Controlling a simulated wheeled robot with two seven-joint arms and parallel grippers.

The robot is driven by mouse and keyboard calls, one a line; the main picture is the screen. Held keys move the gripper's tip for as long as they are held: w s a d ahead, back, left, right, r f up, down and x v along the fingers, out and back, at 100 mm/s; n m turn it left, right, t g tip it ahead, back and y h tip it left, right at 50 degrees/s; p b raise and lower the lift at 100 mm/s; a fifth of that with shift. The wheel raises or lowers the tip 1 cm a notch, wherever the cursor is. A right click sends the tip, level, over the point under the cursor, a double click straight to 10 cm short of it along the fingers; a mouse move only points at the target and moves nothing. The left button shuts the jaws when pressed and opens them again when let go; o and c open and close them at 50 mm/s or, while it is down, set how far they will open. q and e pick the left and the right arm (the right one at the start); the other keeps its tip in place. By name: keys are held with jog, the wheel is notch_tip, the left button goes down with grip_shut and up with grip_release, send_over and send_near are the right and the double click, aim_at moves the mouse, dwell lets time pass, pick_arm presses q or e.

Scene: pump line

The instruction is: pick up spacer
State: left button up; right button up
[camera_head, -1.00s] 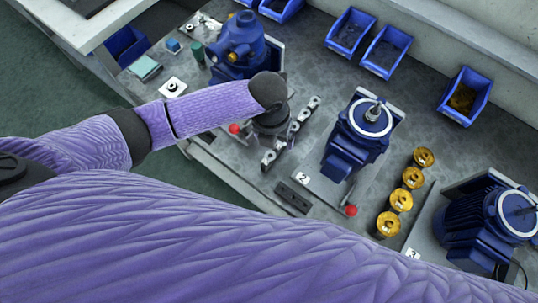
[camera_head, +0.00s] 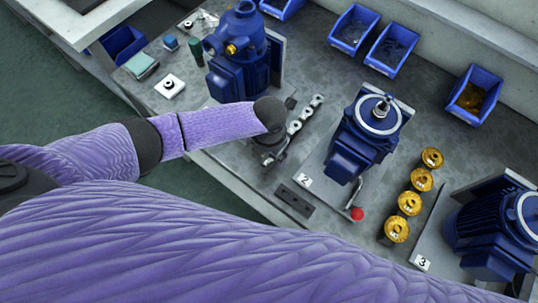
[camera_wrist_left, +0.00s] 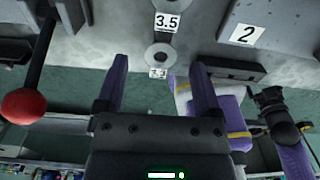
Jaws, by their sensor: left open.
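My left gripper (camera_wrist_left: 160,62) is open, its two purple fingers pointing at the bench. Between the fingertips in the left wrist view is a round grey spacer (camera_wrist_left: 161,54) with a dark centre hole. A "3.5" label (camera_wrist_left: 167,22) is just beyond it, and a smaller label (camera_wrist_left: 158,72) is on the near side. I cannot tell whether the fingers touch the spacer. In the head view the left gripper (camera_head: 270,157) is mostly hidden under its wrist, beside a row of grey spacers (camera_head: 305,115). My right gripper is not in view.
Blue pumps stand close on both sides, at left (camera_head: 238,75) and by label 2 (camera_head: 357,145). A red-knobbed lever (camera_wrist_left: 25,105) rises left of the gripper. A dark slotted block (camera_head: 294,199) lies near the bench front. Several brass parts (camera_head: 409,203) stand farther right.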

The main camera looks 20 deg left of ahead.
pick_arm(q)
jog(key=shift+f, duration=0.2)
dwell(0.3)
jog(key=shift+c, duration=0.3)
grip_shut()
